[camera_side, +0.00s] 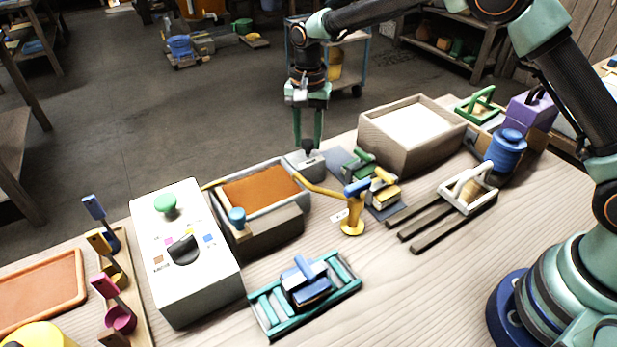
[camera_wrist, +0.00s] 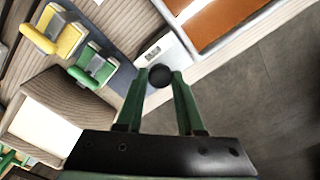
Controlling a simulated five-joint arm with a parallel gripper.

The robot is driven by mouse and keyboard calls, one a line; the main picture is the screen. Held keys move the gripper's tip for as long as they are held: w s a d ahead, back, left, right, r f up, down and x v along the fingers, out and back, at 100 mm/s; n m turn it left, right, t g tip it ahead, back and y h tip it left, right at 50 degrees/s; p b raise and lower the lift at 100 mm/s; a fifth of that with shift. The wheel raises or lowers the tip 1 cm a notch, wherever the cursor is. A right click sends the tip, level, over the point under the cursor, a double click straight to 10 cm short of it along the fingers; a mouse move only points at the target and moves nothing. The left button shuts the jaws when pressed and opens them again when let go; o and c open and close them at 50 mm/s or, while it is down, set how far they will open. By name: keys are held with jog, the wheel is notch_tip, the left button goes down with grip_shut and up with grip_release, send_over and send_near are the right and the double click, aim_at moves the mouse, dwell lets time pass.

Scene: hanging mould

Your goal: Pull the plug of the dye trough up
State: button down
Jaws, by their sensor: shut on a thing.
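The dye trough (camera_side: 285,205) is a grey box filled with orange dye, left of centre in the side view. Its corner also shows at the top of the wrist view (camera_wrist: 245,35). A blue round knob (camera_side: 237,217) stands at the trough's near left corner. My gripper (camera_side: 308,143) points down beyond the trough's far right end. It is shut on a black ball knob (camera_wrist: 160,76), which sits between the fingertips. The knob is above a small grey block (camera_side: 306,164) with a white label. The fingers partly hide how knob and block join.
A yellow tap (camera_side: 352,222) stands right of the trough, and a yellow pipe reaches toward it. Green and yellow clamp-like pieces (camera_side: 364,163) and a large pale-filled box (camera_side: 405,150) stand to the right. A white box with a dial (camera_side: 180,275) stands left.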

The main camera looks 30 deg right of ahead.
aim_at(308, 141)
jog(key=shift+r, duration=1.55)
jog(key=c, duration=0.5)
grip_release()
jog(key=shift+c, duration=0.2)
notch_tip(308, 141, up, 12)
